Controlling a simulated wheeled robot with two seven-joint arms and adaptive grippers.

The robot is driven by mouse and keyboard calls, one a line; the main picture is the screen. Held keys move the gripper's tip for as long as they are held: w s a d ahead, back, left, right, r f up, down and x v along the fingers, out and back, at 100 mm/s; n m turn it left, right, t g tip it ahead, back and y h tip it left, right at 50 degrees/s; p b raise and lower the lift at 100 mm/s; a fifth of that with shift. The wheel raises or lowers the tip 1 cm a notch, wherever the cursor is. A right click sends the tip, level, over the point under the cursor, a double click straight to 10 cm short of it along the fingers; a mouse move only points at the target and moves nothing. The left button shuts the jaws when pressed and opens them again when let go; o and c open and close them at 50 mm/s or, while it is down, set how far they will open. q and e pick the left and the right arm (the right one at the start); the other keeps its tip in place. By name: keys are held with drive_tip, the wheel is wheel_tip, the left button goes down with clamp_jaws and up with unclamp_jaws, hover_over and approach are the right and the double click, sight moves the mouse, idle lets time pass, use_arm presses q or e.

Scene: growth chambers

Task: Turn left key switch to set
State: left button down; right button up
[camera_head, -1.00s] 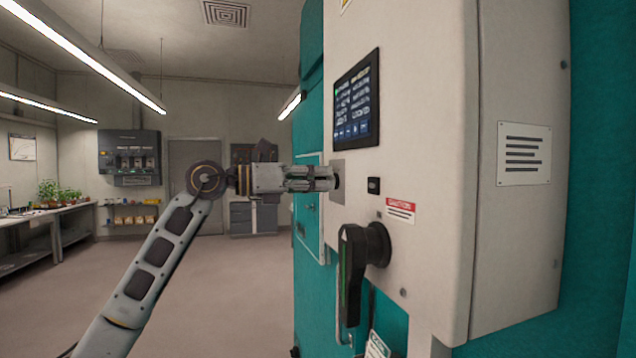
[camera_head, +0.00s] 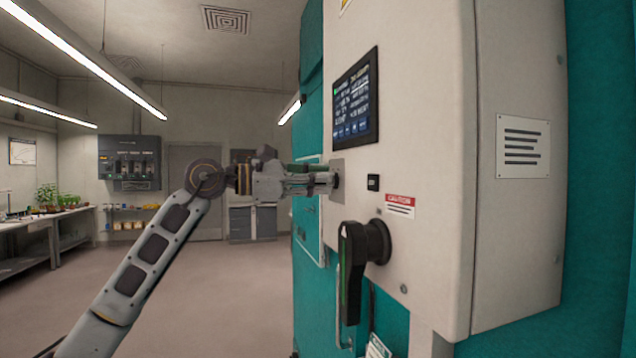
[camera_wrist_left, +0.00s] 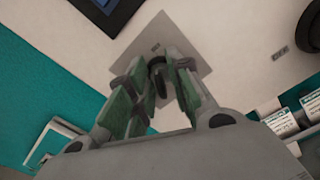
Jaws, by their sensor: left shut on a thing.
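The key switch (camera_wrist_left: 158,76) sits on a square grey plate (camera_head: 337,169) on the white control box, below the touchscreen. My left gripper (camera_head: 325,180) reaches it from the left and is shut on the key, its fingers at the plate. In the left wrist view the gripper (camera_wrist_left: 160,88) has its green-padded fingers on both sides of the dark key part. The fingers hide much of the key, and I cannot read the switch's position marks. My right gripper is not in view.
A touchscreen (camera_head: 357,99) is above the switch. A large black rotary handle (camera_head: 352,262) juts out below. Open floor (camera_head: 215,300) lies left of the cabinet.

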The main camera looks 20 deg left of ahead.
use_arm(q)
drive_tip(key=shift+m, duration=0.3)
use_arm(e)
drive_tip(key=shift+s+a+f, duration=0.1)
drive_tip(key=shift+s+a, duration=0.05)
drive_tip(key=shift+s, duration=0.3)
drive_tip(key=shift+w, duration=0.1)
use_arm(q)
drive_tip(key=c, duration=1.7)
unclamp_jaws()
drive_tip(key=shift+o, duration=0.4)
drive_tip(key=v, duration=1.2)
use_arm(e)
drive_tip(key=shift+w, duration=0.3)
